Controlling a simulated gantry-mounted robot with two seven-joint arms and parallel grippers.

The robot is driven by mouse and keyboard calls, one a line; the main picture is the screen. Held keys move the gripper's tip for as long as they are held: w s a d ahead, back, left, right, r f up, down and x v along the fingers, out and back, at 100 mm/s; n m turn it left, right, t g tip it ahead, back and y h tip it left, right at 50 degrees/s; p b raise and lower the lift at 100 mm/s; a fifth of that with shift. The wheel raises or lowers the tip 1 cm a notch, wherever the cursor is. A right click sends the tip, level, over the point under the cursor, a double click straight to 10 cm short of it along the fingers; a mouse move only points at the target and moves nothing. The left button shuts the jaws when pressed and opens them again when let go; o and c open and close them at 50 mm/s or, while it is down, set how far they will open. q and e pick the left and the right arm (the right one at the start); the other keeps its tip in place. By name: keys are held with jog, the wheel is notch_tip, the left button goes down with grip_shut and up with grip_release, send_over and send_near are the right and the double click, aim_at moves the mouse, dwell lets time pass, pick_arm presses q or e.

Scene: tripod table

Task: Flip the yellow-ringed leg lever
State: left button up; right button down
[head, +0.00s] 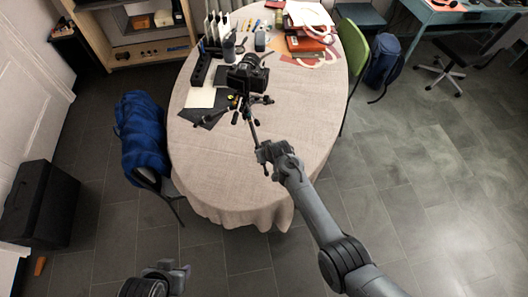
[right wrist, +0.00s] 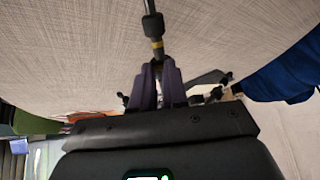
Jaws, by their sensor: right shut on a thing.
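A black camera (head: 247,76) sits on a small black tripod (head: 246,105) on the table. One tripod leg points toward my right arm. In the right wrist view this yellow-ringed leg (right wrist: 153,26) comes down from the top, with its yellow ring (right wrist: 157,44) just beyond my fingertips. My right gripper (head: 264,156), also in the right wrist view (right wrist: 158,68), is shut on this leg around its lower part. The lever itself is not clearly seen; the fingers cover that area. My left gripper (head: 178,270) is low at the left, away from the table, its jaws too small to judge.
The oval table (head: 230,185) has a light cloth and is clear at its near end. Black holders (head: 203,65), cups, papers and red boxes (head: 305,42) fill the far part. A chair with a blue jacket (head: 143,135) stands left, a green chair (head: 354,50) right.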

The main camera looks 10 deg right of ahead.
dwell(0.3)
jog(key=c, duration=1.2)
grip_release()
jog(key=shift+o, duration=0.3)
jog(key=shift+r, duration=0.1)
